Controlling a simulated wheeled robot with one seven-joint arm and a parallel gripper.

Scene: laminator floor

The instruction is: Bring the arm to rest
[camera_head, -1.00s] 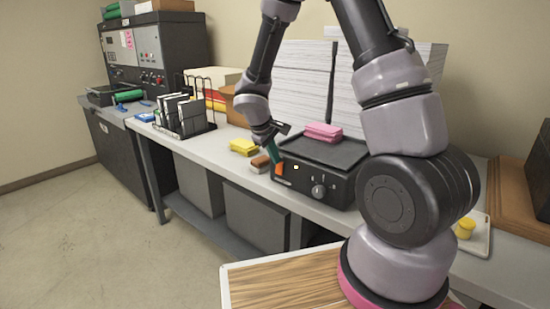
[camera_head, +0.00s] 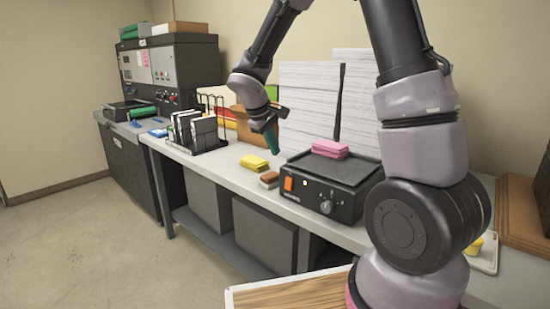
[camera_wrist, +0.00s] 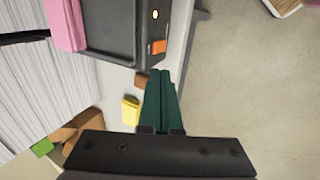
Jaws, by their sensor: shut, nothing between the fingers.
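My gripper (camera_head: 272,140) hangs above the workbench, between the black laminator-like device and the card rack. Its green fingers (camera_wrist: 161,85) are shut together with nothing between them, pointing downward. It touches nothing that I can see. The device (camera_head: 330,183) has an orange switch (camera_head: 289,184) and a knob on its front.
A pink block (camera_head: 330,149) lies on the device. A yellow sponge-like block (camera_head: 254,162) and a brown block (camera_head: 269,179) lie on the bench below my gripper. A rack of cards (camera_head: 195,135) stands left. Tall paper stacks (camera_head: 308,105) stand behind.

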